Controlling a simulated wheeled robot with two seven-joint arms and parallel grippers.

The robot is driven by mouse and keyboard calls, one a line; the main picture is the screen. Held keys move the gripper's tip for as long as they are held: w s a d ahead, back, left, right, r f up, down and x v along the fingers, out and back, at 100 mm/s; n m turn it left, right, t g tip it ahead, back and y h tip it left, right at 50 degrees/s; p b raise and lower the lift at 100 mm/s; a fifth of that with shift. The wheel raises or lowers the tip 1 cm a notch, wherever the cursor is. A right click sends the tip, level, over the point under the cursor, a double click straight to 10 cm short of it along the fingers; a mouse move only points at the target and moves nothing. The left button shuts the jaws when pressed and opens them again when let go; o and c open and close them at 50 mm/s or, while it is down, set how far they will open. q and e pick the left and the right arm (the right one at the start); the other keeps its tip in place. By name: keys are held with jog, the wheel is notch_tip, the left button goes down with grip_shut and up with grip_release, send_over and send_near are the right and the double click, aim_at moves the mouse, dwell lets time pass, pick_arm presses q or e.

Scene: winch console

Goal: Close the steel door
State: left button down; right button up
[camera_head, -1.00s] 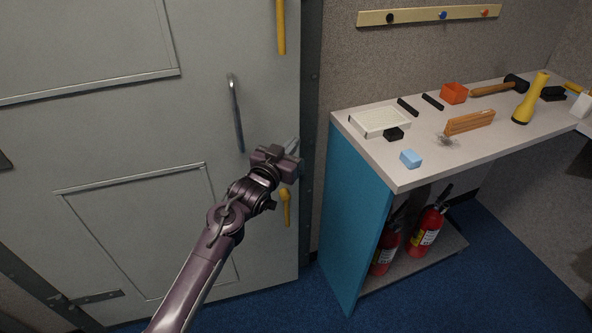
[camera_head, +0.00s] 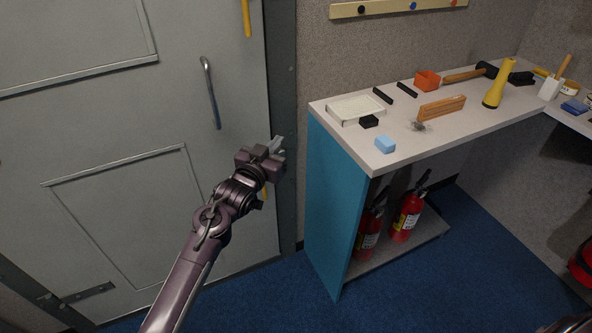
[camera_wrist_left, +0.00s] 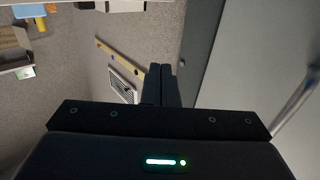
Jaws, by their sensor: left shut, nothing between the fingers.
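The grey steel door (camera_head: 100,130) fills the left of the head view. It looks flush or nearly flush with its dark frame (camera_head: 283,110); I cannot tell whether a small gap remains. It has a vertical steel pull handle (camera_head: 210,92), which also shows in the left wrist view (camera_wrist_left: 296,103). A yellow lever (camera_head: 246,15) is near the top, and a lower yellow lever (camera_head: 264,193) is mostly hidden by my gripper. My left gripper (camera_head: 277,145) is shut and empty, in front of the door's right edge; contact is unclear.
A workbench (camera_head: 313,104) with a blue side panel (camera_head: 335,200) stands right of the door, holding a flashlight (camera_head: 499,84), a mallet and small items. Red fire extinguishers (camera_head: 407,215) stand below. A hook rail (camera_head: 395,8) is on the wall. Blue floor (camera_head: 400,295) is open in front.

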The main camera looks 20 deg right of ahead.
pick_arm(q)
jog(key=s+d+b, duration=0.1)
jog(key=s, duration=0.9)
jog(key=shift+d, duration=0.2)
pick_arm(e)
jog(key=shift+s+f, duration=0.45)
jog(key=shift+f, duration=0.15)
